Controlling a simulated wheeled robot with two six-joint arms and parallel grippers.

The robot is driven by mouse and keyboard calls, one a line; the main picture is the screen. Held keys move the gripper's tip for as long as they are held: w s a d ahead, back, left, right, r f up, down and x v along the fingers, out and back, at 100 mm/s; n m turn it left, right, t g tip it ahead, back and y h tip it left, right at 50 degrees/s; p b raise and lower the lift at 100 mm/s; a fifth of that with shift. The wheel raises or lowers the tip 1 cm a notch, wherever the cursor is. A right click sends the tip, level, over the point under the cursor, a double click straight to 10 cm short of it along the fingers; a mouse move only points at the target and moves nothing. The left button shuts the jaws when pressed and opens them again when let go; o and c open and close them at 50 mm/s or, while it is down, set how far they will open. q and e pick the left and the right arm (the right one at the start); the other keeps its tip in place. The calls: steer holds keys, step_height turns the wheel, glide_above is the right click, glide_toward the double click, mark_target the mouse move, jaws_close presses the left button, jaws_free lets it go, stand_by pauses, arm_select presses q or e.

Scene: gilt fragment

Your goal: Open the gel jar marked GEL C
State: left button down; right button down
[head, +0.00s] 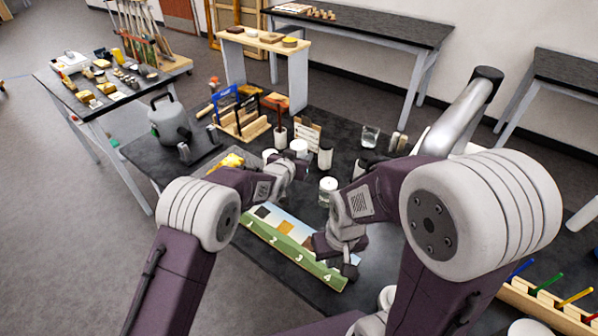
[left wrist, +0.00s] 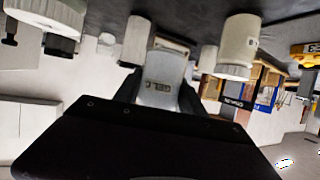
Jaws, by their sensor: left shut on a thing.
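In the left wrist view, which looks upside down, a pale grey-white jar (left wrist: 160,72) with dark lettering starting like GEL sits between my left fingers (left wrist: 160,100). The letter after GEL is too blurred to read. Its lid is not clear. In the head view my left gripper (head: 296,168) is by the white-topped jars at the middle of the table, shut on one white jar (head: 299,146). My right gripper (head: 349,268) points down, low over the numbered board (head: 275,240); its jaws are too hidden to tell open from shut.
Other white jars stand close by: one (head: 328,188) between my arms and another (head: 326,157) behind. A glass (head: 370,136) and a grey canister (head: 172,122) are on the dark table. A blue-framed wooden rack (head: 238,112) stands behind. Coloured tools (head: 560,298) are at the lower right.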

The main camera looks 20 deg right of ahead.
arm_select(q)
step_height(320, 180, up, 10)
steer(key=shift+f, duration=0.1)
steer(key=c, duration=1.4)
jaws_free()
jaws_close()
steer(key=s+a+f+m+g+h, duration=0.1)
steer(key=s+a, duration=0.6)
steer(key=a, duration=0.4)
steer(key=s+a+m+g+h, duration=0.1)
steer(key=s+a+m+h, duration=0.1)
steer(key=s+a, duration=0.6)
steer(key=a, duration=0.3)
steer(key=shift+s+a+f+m+g, duration=0.15)
steer(key=shift+a+f+m+g, duration=0.15)
steer(key=shift+a+f+g, duration=0.1)
